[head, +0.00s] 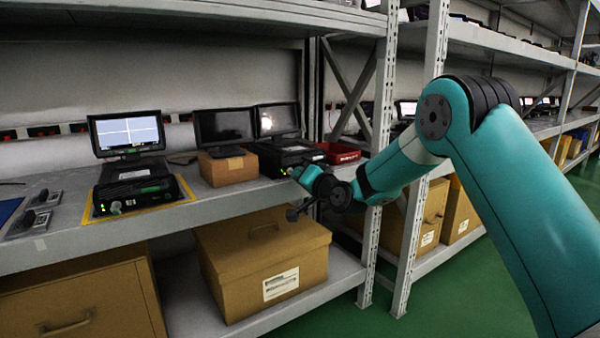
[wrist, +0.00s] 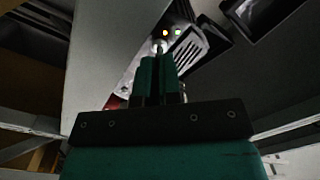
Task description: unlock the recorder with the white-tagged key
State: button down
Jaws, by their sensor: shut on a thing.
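My gripper (wrist: 157,62) is shut, with its fingertips right at the front of a dark recorder (wrist: 190,46). A small pale piece, probably the key (wrist: 159,46), shows at the fingertips. The fingers hide most of it, and I cannot make out a white tag or tell whether it is in the lock. Yellow and green lights glow on the recorder front just beyond. In the head view this recorder (head: 284,153) sits on the shelf, partly behind my gripper (head: 297,172).
Another recorder (head: 135,192) with a lit monitor (head: 127,133) stands at the left inside yellow tape. A cardboard box (head: 229,169) and a red bin (head: 340,153) flank the recorder at my gripper. A rack post (head: 381,150) stands close to my arm. A big box (head: 265,258) is below.

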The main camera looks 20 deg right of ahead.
dwell(0.4)
jog(key=c, duration=1.3)
grip_release()
jog(key=b+v, duration=0.1)
jog(key=v, duration=1.6)
jog(key=shift+s, duration=0.2)
jog(key=shift+r, duration=0.1)
